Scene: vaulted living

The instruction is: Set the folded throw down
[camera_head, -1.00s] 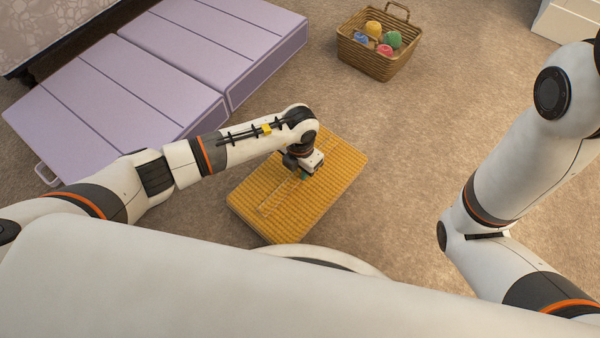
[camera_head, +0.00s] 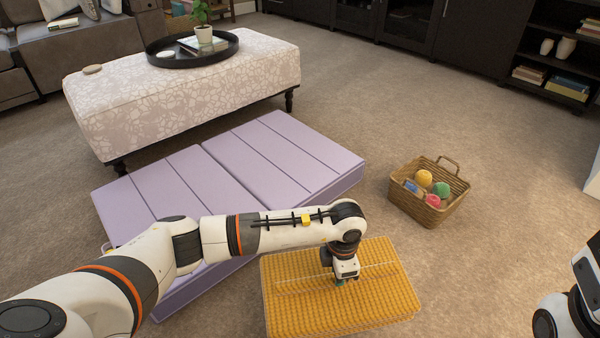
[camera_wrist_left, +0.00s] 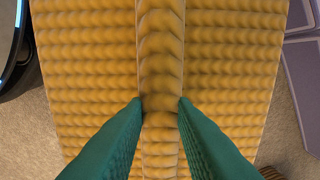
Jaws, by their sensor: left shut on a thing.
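The folded throw (camera_head: 300,310) is a mustard-yellow, waffle-textured rectangular slab with a raised ridge across its top. My left gripper (camera_head: 340,281) points down at its middle. In the left wrist view, the green fingers (camera_wrist_left: 160,106) are shut on the ridge of the throw (camera_wrist_left: 90,80), one on each side. The throw looks level, in front of the basket and beside the lilac folding mat; I cannot tell whether its underside touches the carpet. Part of my right arm shows at the lower right, but its gripper is out of view.
The lilac folding mat (camera_head: 280,150) lies left of the throw. A wicker basket (camera_head: 430,215) with coloured balls stands behind it to the right. A patterned ottoman (camera_head: 190,100) with a black tray (camera_head: 165,57) is farther back. Carpet (camera_head: 480,270) is clear at the right.

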